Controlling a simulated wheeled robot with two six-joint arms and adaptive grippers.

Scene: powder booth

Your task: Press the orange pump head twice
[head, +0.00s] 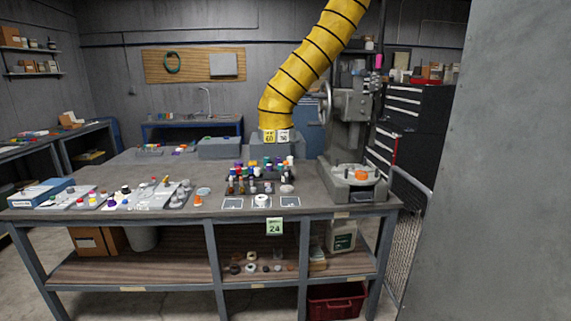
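No pump head can be made out for certain at this distance. A small orange item (197,201) stands near the front edge of the long workbench (225,209), left of its middle. Another orange piece (361,175) sits on the base of the grey press (350,120) at the bench's right end. A cluster of small bottles with coloured tops (255,187) stands mid-bench; single tops there are too small to tell apart. Neither of my grippers is in view.
A large grey panel (500,160) fills the right side, close by. A yellow hose (305,70) hangs over the bench. Several small coloured parts (125,190) lie on the left half. A red crate (333,301) is below. A mesh barrier (407,235) stands right of the bench.

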